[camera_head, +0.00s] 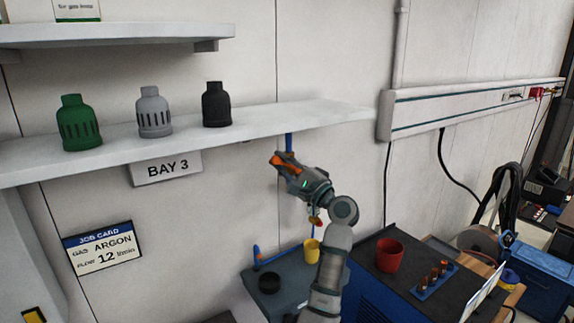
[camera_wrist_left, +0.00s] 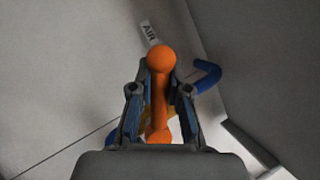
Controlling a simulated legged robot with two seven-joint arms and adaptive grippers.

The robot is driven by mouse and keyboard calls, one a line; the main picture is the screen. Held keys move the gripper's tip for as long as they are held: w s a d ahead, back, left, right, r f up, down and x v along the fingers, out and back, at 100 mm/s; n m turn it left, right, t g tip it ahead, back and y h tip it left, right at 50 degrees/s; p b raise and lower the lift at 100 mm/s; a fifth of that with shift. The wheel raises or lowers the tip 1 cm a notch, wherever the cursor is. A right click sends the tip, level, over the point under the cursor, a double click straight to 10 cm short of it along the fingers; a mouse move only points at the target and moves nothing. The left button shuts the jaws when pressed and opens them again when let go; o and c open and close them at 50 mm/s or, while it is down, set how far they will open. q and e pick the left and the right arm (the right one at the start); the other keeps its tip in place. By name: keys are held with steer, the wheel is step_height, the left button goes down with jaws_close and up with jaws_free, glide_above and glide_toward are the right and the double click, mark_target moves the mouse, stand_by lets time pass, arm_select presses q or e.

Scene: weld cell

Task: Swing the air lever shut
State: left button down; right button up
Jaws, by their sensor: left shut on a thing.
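The orange air lever (camera_wrist_left: 160,95) shows in the left wrist view as a bar with a round knob at its upper end. The fingers of my left gripper (camera_wrist_left: 160,102) are on both sides of the bar and shut on it. In the head view my left gripper (camera_head: 281,163) is at the wall just below the shelf, with orange showing at its tip. A blue pipe (camera_wrist_left: 207,78) curves behind the lever, and a white AIR tag (camera_wrist_left: 149,32) is beyond the knob. The valve body is mostly hidden by the gripper. My right gripper is not in view.
A wall shelf (camera_head: 330,110) with green (camera_head: 79,124), grey (camera_head: 153,112) and black (camera_head: 216,105) slotted caps is just above my left gripper.

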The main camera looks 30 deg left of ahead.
arm_select(q)
steer(key=n, duration=0.1)
steer(key=f+n+g, duration=0.1)
steer(key=n, duration=0.1)
steer(key=shift+s+a+f+n+g+h, duration=0.1)
steer(key=shift+s+f+n+g+h, duration=0.2)
steer(key=shift+g, duration=0.1)
steer(key=shift+a+f+n+g+h, duration=0.1)
steer(key=shift+f+n+g+h, duration=0.3)
steer(key=shift+n, duration=0.6)
steer(key=shift+f+n+g+h, duration=0.2)
steer(key=shift+f+n+g, duration=0.3)
steer(key=shift+n, duration=0.5)
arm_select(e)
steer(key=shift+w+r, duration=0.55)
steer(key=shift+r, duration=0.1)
arm_select(q)
steer(key=shift+f, duration=0.25)
steer(key=c, duration=1.1)
jaws_free()
steer(key=d, duration=0.4)
steer(key=d+f, duration=0.1)
steer(key=d, duration=0.7)
steer(key=shift+d+f, duration=0.1)
steer(key=shift+f, duration=0.3)
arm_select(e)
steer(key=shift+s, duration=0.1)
